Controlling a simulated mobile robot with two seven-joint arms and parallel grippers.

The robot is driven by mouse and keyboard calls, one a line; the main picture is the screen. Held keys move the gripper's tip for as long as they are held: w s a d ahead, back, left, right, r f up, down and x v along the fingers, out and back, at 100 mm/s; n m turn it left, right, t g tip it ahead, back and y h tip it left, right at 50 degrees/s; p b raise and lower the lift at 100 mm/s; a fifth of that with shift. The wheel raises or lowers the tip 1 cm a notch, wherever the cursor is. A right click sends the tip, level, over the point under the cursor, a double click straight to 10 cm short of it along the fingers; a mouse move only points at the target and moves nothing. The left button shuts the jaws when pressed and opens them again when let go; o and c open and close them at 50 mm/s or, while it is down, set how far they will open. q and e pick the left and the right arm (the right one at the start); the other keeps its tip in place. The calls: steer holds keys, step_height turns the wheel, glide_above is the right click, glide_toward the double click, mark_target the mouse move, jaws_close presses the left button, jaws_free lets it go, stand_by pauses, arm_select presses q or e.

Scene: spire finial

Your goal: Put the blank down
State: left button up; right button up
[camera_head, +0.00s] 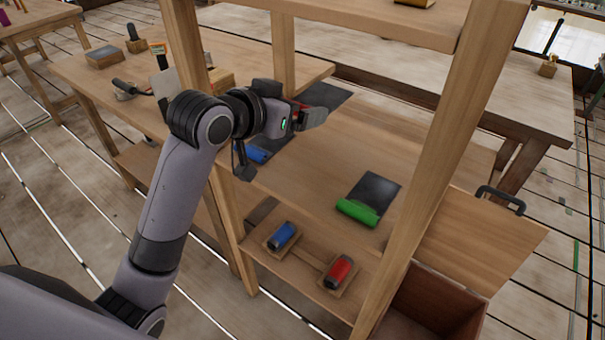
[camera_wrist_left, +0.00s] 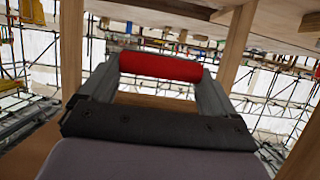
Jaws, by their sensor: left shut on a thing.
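The red cylinder, which I take for the blank, lies crosswise between the two fingers of my left gripper in the left wrist view (camera_wrist_left: 160,66). In the head view only a sliver of red shows at my left gripper (camera_head: 308,114). The gripper is shut on it, over the back part of the middle shelf (camera_head: 300,165). A dark mat (camera_head: 330,94) shows just behind the gripper. I cannot tell how high the cylinder is above the shelf. My right gripper is in neither view.
A green cylinder (camera_head: 357,212) lies at the front end of another dark mat (camera_head: 377,188). A blue cylinder (camera_head: 250,154) lies left, partly behind my arm. Blue (camera_head: 283,236) and red (camera_head: 340,271) pieces sit in wooden holders below. Shelf posts (camera_head: 425,165) stand close around; an open box (camera_head: 430,307) is lower right.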

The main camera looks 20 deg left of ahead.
mark_target(295, 188)
arm_select(q)
step_height(295, 188, down, 17)
steer(key=shift+b, duration=0.8)
steer(key=shift+f, duration=0.15)
steer(key=o, duration=1.1)
steer(key=shift+f, duration=0.1)
steer(key=shift+c, duration=0.2)
steer(key=v, duration=1.2)
steer(key=s+f+g+y, duration=0.1)
steer(key=s+f, duration=0.6)
steer(key=f, duration=0.4)
steer(key=s+f+n+g+y, duration=0.1)
steer(key=s+f, duration=0.6)
steer(key=f, duration=0.4)
steer(key=shift+s+a+n, duration=0.15)
steer(key=shift+a+n, duration=0.15)
steer(key=shift+a, duration=0.1)
